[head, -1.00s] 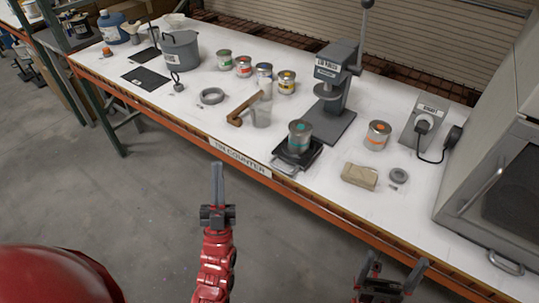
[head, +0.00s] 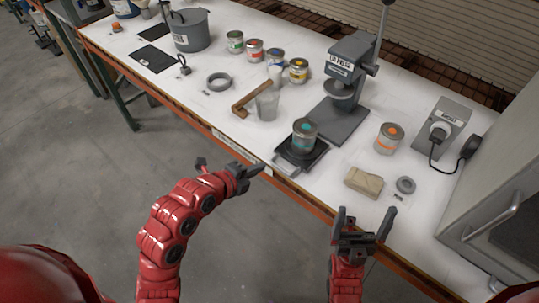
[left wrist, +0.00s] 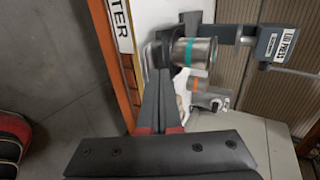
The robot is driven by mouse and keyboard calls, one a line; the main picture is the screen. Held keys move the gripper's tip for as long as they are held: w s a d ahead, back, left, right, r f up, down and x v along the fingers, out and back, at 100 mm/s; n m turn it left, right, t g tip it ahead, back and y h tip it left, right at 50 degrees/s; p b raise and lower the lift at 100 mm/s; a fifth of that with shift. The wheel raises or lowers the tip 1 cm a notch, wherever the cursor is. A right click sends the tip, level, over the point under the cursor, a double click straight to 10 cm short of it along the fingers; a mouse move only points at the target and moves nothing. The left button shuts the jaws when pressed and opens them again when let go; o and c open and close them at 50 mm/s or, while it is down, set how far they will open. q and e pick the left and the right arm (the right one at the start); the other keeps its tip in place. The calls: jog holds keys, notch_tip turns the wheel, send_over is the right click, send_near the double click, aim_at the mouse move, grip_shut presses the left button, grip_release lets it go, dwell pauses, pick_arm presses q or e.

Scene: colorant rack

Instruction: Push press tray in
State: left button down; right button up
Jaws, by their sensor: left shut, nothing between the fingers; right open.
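The press tray (head: 317,158) is a flat black tray in front of the grey lid press (head: 345,85), pulled out toward the table's front edge. Its light handle (head: 285,169) faces the edge. A metal can with a teal band (head: 304,138) stands upright on it; this can also shows in the left wrist view (left wrist: 200,52). My left gripper (head: 258,169) is shut and empty at the front edge, just left of the handle. In the left wrist view its fingers (left wrist: 163,85) point at the tray; contact cannot be told. My right gripper (head: 365,222) is open and empty, near the front edge.
A clear cup (head: 267,105) and a brown tool (head: 247,97) lie left of the tray. A grey cabinet (head: 490,200) closes the right side.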

pick_arm(q)
jog(key=b, duration=0.2)
send_near(284, 158)
jog(key=x, duration=0.4)
jog(key=shift+r, duration=0.15)
jog(key=shift+x, duration=0.8)
jog(key=shift+w+d+f, duration=0.1)
jog(key=shift+w+f, duration=0.2)
jog(key=shift+f, duration=0.05)
